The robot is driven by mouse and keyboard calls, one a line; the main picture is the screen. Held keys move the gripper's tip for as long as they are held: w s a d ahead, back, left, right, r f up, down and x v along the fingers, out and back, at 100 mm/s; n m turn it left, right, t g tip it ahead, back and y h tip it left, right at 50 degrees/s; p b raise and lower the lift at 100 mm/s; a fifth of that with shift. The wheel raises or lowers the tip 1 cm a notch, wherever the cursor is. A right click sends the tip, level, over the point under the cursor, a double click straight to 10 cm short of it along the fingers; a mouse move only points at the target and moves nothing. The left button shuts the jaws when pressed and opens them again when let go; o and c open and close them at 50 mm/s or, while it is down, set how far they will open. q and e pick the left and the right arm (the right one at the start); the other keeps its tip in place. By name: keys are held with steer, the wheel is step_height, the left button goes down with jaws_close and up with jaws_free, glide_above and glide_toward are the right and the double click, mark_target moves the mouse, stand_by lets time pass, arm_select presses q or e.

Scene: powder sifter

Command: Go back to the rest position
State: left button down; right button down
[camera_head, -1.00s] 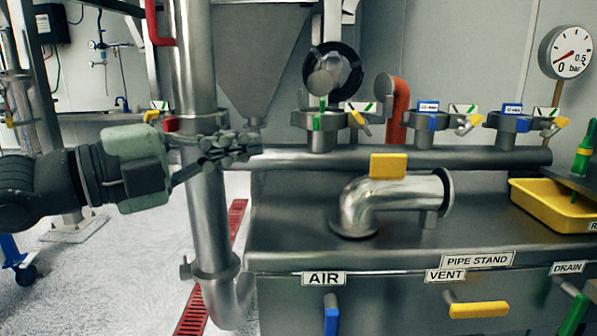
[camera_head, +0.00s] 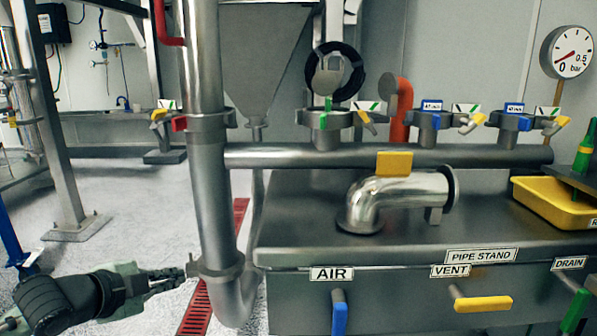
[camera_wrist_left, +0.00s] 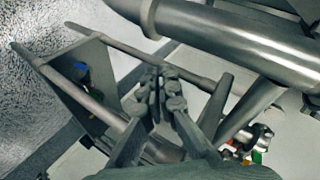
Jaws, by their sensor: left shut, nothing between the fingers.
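My left gripper (camera_head: 168,277) is low at the lower left of the head view, its fingers pointing right. It is shut and empty. Its tips are close to the lower clamp of the vertical steel pipe (camera_head: 207,180); I cannot tell whether they touch it. In the left wrist view the closed fingers (camera_wrist_left: 162,88) show in the middle, with steel pipes around them. My right gripper is in neither view.
The steel bench (camera_head: 300,235) with AIR, VENT and DRAIN handles stands right of the pipe. A pipe elbow (camera_head: 395,197) and a yellow tray (camera_head: 553,206) are on it. A red floor grate (camera_head: 197,312) runs behind the pipe. White floor (camera_head: 130,215) is open at left.

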arm_select(q)
steer(key=s+a+f+n+g+y, duration=0.1)
steer(key=s+a+f+n+y, duration=0.2)
steer(key=a+f, duration=0.4)
steer(key=s+a+f+n+g+y, duration=0.2)
steer(key=s+a+f+y, duration=0.15)
steer(key=a+f, duration=0.35)
steer(key=s+a+f+n+g+y, duration=0.2)
steer(key=s+a+f, duration=0.2)
steer(key=s+a, duration=0.25)
steer(key=s+a+f+n+g+y, duration=0.1)
steer(key=s+a+f+n+y, duration=0.2)
steer(key=s+a, duration=0.4)
steer(key=s+d+f+n+h, duration=0.1)
steer(key=d+f, duration=0.3)
steer(key=d, duration=0.4)
steer(key=s+d+f+n+g+h, duration=0.1)
steer(key=s+d+f+n+h, duration=0.1)
steer(key=d+f, duration=0.3)
steer(key=s+d+f+n+g+h, duration=0.1)
steer(key=s+d+f+n+h, duration=0.1)
steer(key=d, duration=0.9)
step_height(320, 180, down, 2)
steer(key=shift+s+d+f+h, duration=0.25)
steer(key=shift+s+h, duration=0.3)
steer(key=shift+s, duration=0.15)
